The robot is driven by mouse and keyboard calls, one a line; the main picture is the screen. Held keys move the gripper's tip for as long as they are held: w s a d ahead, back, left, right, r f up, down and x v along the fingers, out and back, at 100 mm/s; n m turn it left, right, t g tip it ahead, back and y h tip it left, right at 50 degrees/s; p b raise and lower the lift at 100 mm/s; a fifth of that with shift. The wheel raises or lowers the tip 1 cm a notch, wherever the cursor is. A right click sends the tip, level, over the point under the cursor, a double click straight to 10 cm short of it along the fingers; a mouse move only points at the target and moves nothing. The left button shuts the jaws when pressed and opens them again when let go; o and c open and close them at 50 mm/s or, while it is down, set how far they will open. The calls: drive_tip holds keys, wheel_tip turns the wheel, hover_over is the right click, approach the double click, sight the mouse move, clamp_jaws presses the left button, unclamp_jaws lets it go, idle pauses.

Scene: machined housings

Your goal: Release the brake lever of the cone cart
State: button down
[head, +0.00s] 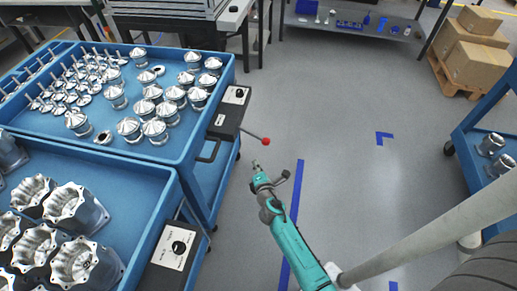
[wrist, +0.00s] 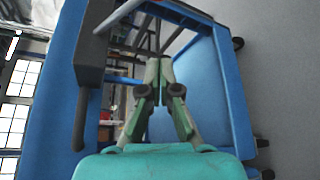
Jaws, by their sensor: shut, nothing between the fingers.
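The cone cart (head: 178,152) is a blue cart at the left in the head view, with silver cones on top. Its brake lever (head: 253,136) is a thin rod with a red ball knob (head: 266,141), sticking out to the right from a dark box on the cart's side. My gripper (head: 255,163) is shut and empty. In the picture it is just below the red knob, apart from it. In the wrist view the closed fingers (wrist: 159,72) are in front of the blue cart frame; no red knob shows there.
A second blue cart (head: 160,205) with toothed housings stands nearer, with its own switch box (head: 175,250). A dark handle (head: 212,148) is on the cone cart's side. Another blue cart (head: 462,140) and cardboard boxes (head: 475,65) are at the right. The grey floor between is clear.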

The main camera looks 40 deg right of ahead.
sight(253, 135)
drive_tip(key=w+d, duration=0.6)
drive_tip(key=d, duration=0.1)
drive_tip(key=shift+w+f, duration=0.2)
drive_tip(key=shift+f, duration=0.05)
idle(0.8)
idle(0.5)
